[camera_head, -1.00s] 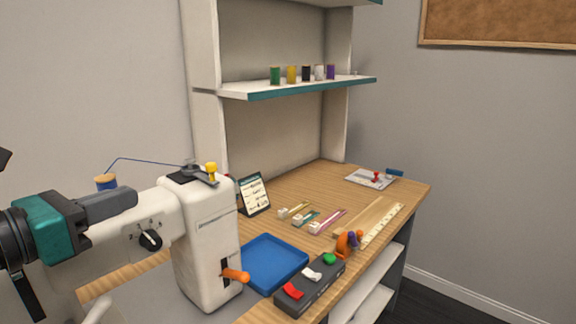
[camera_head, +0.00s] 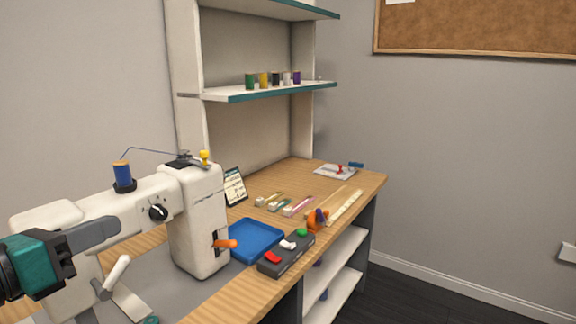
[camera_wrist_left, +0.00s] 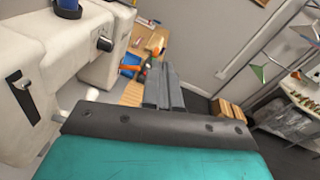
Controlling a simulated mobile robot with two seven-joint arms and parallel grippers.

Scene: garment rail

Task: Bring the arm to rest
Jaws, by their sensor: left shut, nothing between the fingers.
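My left gripper (camera_head: 98,230) comes in from the left in the head view, in front of the white sewing machine (camera_head: 198,225). Its grey fingers are shut with nothing between them. In the left wrist view the shut fingers (camera_wrist_left: 163,90) point away over the floor and desk side, with the sewing machine (camera_wrist_left: 50,50) to their left. A gap to the machine is hard to judge in the head view. My right gripper is not in view.
The wooden desk (camera_head: 345,185) holds a blue tray (camera_head: 255,240), a dark pedal box (camera_head: 287,255) and an orange-handled item (camera_head: 317,219). A shelf (camera_head: 270,91) bears several thread spools. The dark floor (camera_head: 420,295) on the right is clear.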

